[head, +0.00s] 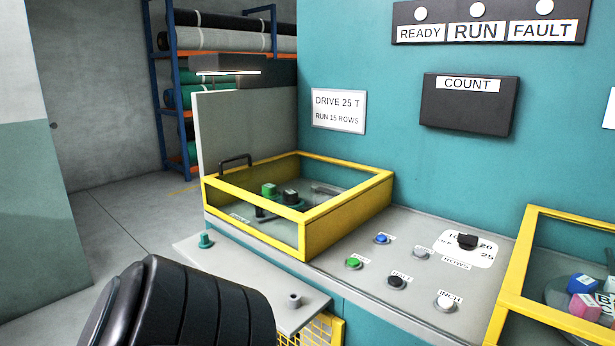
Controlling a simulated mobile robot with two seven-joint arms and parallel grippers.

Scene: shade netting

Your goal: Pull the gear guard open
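The gear guard looks to be the yellow-framed box with clear panels (348,205) on the machine's grey top, below the "DRIVE 25 T" sign. It appears closed. A black bar handle (236,161) stands at its back left edge. Through the clear panels I see a green knob (269,190), a black knob (291,196) and dark parts below them; gear teeth cannot be made out. A black ribbed link of my arm fills the lower left, in front of the machine and apart from the guard. Neither gripper shows.
A grey shelf (215,257) juts out before the guard, with a green peg (206,240) and a grey peg (294,299). Push buttons and a dial (467,241) lie to the right. Another yellow-framed box (560,229) stands far right. Floor at left is clear.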

